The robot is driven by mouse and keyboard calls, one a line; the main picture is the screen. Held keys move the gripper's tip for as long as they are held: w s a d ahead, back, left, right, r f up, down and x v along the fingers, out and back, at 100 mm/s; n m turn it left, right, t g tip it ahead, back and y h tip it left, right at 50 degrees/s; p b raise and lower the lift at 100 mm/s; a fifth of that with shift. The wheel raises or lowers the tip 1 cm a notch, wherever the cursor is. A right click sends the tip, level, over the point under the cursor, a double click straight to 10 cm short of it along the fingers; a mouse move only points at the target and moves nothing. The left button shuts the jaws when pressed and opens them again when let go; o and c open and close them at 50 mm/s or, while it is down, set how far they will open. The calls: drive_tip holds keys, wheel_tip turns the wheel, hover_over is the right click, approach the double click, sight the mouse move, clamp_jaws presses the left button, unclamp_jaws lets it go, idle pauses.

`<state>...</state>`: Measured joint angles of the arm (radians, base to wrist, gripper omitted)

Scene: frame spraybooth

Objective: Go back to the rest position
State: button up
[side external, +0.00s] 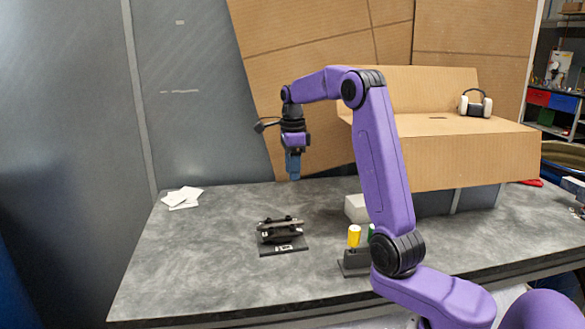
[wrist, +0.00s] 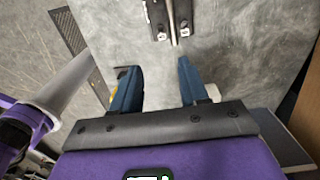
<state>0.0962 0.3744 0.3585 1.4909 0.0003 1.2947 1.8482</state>
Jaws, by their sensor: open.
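My gripper (side external: 293,178) hangs high above the grey table (side external: 200,265), pointing down. In the wrist view my gripper (wrist: 158,92) shows two blue fingers spread apart, with nothing between them. A dark fixture (side external: 283,237) holding a long thin part stands on the table, below and slightly left of my gripper. Part of this fixture (wrist: 170,18) also shows at the top of the wrist view, beyond the fingertips.
White sheets (side external: 182,197) lie at the left. A cardboard-covered box (side external: 450,150) stands at the back right. The table's left front is clear.

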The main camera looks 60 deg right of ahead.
idle(0.3)
drive_tip(key=s+a+f+n, duration=0.1)
drive_tip(key=s+a+n, duration=0.4)
drive_tip(key=a+n, duration=0.55)
drive_tip(key=s+a+f+n, duration=0.1)
drive_tip(key=s+a+n, duration=0.3)
drive_tip(key=a+n, duration=0.6)
drive_tip(key=s+a+f+n, duration=0.2)
drive_tip(key=s+n, duration=0.7)
drive_tip(key=s, duration=0.2)
drive_tip(key=s+a+f+n, duration=0.2)
drive_tip(key=s+n, duration=0.7)
drive_tip(key=s, duration=0.3)
drive_tip(key=shift+f+n, duration=0.3)
drive_tip(key=shift+n, duration=0.05)
